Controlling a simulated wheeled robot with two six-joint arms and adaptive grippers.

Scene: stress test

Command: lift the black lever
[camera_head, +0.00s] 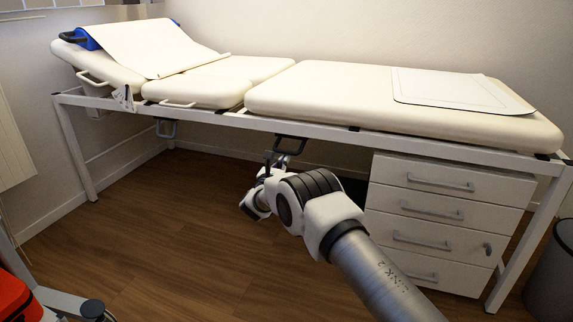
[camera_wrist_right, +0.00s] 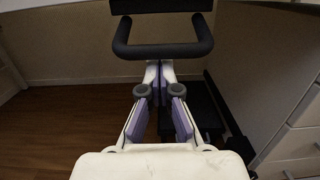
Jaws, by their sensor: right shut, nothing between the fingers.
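The black lever (camera_head: 290,140) is a bent loop that hangs under the front rail of the exam bed, left of the drawer unit. In the right wrist view the lever (camera_wrist_right: 163,50) is a dark U-shaped bar across the top middle. My right gripper (camera_head: 268,168) is just below the lever in the head view. In the right wrist view the fingertips (camera_wrist_right: 160,70) of my right gripper are together, with nothing between them, close to the lever's crossbar. I cannot tell whether they touch it. My left gripper is not in view.
The cream exam bed (camera_head: 350,98) stands on a white frame (camera_head: 430,147) over my right arm. A white drawer unit (camera_head: 445,212) is close to the right of my arm. Wooden floor (camera_head: 150,230) at left is clear.

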